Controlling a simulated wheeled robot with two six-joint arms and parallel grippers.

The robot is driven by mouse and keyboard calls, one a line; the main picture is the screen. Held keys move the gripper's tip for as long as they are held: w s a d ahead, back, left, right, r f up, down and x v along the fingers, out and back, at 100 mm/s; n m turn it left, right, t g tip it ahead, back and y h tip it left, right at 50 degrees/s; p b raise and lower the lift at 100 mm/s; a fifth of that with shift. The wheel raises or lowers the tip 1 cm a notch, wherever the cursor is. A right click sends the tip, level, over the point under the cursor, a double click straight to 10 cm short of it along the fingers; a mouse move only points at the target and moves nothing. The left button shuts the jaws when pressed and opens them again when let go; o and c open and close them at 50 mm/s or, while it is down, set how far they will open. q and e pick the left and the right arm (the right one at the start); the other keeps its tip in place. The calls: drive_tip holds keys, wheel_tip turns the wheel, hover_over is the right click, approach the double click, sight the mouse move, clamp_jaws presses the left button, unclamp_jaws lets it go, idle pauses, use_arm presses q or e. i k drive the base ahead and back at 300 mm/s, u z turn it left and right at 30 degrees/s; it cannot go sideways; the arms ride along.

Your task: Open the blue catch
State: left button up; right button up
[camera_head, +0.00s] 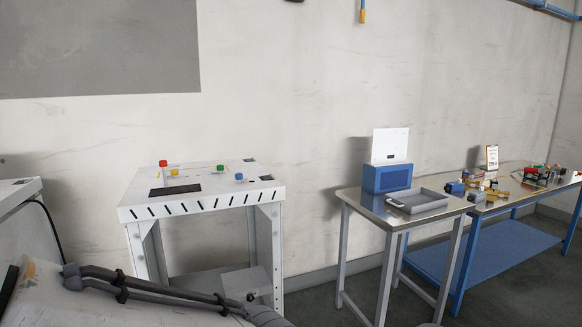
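A small blue piece (239,177), probably the blue catch, sits at the right on top of a white frame-like stand (225,202). It is too small to tell whether it is open or shut. A red piece (163,163), a yellow piece (174,172) and a green piece (220,168) stand on the same top, to the left of the blue one. Neither my left nor my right gripper shows in the head view.
A steel table (376,209) to the right holds a blue box (388,178) and a grey tray (425,208). A longer blue-framed bench (520,196) with loose parts stands farther right. Floor (322,298) shows between the stand and the steel table.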

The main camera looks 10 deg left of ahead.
sight(239, 176)
drive_tip(key=z, duration=0.25)
drive_tip(key=i, duration=1.45)
drive_tip(key=u, duration=0.7)
